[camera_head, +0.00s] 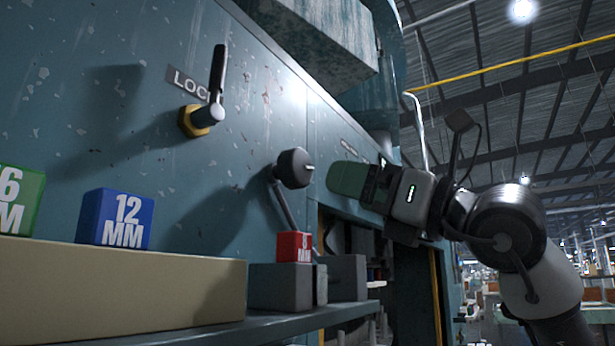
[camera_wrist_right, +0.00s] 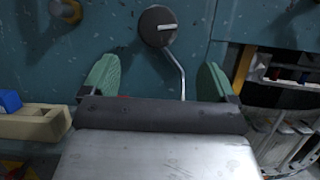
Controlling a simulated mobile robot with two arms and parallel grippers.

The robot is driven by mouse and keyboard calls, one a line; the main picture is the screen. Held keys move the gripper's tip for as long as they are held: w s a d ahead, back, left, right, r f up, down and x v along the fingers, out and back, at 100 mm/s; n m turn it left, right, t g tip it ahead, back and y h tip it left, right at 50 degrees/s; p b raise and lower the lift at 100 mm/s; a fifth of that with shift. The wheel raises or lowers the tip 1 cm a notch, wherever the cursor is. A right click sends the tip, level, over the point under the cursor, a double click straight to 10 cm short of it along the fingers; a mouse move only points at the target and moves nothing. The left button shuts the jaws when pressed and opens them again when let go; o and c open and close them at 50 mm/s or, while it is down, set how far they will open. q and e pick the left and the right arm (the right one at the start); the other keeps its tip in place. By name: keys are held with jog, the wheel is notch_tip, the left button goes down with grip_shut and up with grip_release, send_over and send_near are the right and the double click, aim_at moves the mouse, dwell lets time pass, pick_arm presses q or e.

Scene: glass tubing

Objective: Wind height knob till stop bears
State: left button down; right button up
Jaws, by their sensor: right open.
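A dark round knob (camera_head: 293,168) with a light pointer mark stands out from the teal machine panel, with a thin crank rod running down from it. The knob also shows in the right wrist view (camera_wrist_right: 158,26), ahead of the fingers and between them. My right gripper (camera_head: 335,180) is just right of the knob, apart from it. In the right wrist view its two green fingers (camera_wrist_right: 157,80) are spread wide with nothing between them but part of the rod beyond. Any stop the knob acts on cannot be made out. My left gripper is not in view.
A lock lever (camera_head: 217,85) on a brass nut sticks out at upper left under a LOCK label. Green, blue (camera_head: 115,218) and red (camera_head: 294,247) size blocks stand below, by a beige bar (camera_head: 120,290) and grey blocks on a shelf. Right of the panel is an opening.

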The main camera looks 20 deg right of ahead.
aim_at(304, 171)
jog(key=p+x, duration=0.4)
jog(key=x, duration=0.5)
jog(key=shift+a+r+p, duration=0.15)
jog(key=shift+r+p, duration=0.15)
jog(key=shift+p, duration=0.05)
jog(key=shift+w+a+r, duration=0.15)
jog(key=shift+w+a, duration=0.25)
jog(key=shift+c, duration=0.4)
